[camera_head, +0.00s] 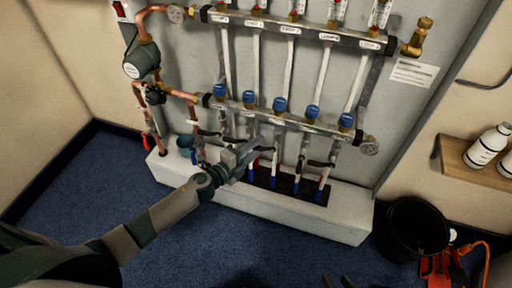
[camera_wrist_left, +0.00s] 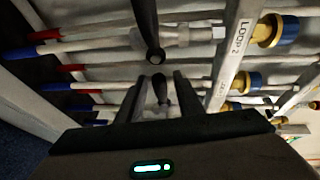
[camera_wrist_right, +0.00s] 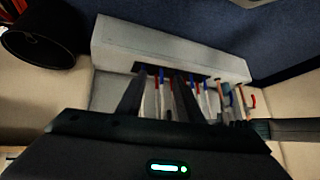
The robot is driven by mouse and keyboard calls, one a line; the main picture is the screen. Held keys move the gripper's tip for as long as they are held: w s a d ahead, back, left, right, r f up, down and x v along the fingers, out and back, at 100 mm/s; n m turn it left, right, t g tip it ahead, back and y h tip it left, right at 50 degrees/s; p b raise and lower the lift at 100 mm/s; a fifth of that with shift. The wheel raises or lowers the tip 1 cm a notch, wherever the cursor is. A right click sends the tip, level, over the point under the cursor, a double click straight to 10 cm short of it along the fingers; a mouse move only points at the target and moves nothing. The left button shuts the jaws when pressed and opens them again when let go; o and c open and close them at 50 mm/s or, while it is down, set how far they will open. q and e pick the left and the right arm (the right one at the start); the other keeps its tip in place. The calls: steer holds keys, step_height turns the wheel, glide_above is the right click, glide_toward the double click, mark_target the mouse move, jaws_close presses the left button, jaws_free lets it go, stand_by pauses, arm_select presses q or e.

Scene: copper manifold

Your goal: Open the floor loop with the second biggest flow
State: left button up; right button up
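The copper manifold's upper bar (camera_head: 300,28) carries flow gauges (camera_head: 296,9); their readings are too small to tell. The lower bar (camera_head: 265,115) carries several blue caps (camera_head: 279,104), with black-levered valves below. My left gripper (camera_head: 246,152) is among the pipes under the lower bar. In the left wrist view, its fingers (camera_wrist_left: 158,92) are apart, with a black lever (camera_wrist_left: 159,86) between them; contact is unclear. Another black lever (camera_wrist_left: 149,30) shows above, near a "LOOP 2" label (camera_wrist_left: 236,45). My right gripper (camera_wrist_right: 158,92) is open and empty; its fingertips show at the head view's bottom edge (camera_head: 336,282).
A white box ledge (camera_head: 290,212) runs below the pipes, with red and blue pipe ends entering its dark slot. A black bucket (camera_head: 415,228), a red tool (camera_head: 440,268) and a shelf with white bottles (camera_head: 489,146) are at the right.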

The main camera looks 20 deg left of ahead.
arm_select(q)
steer(key=shift+c, duration=0.2)
jaws_close()
steer(key=shift+f, duration=0.15)
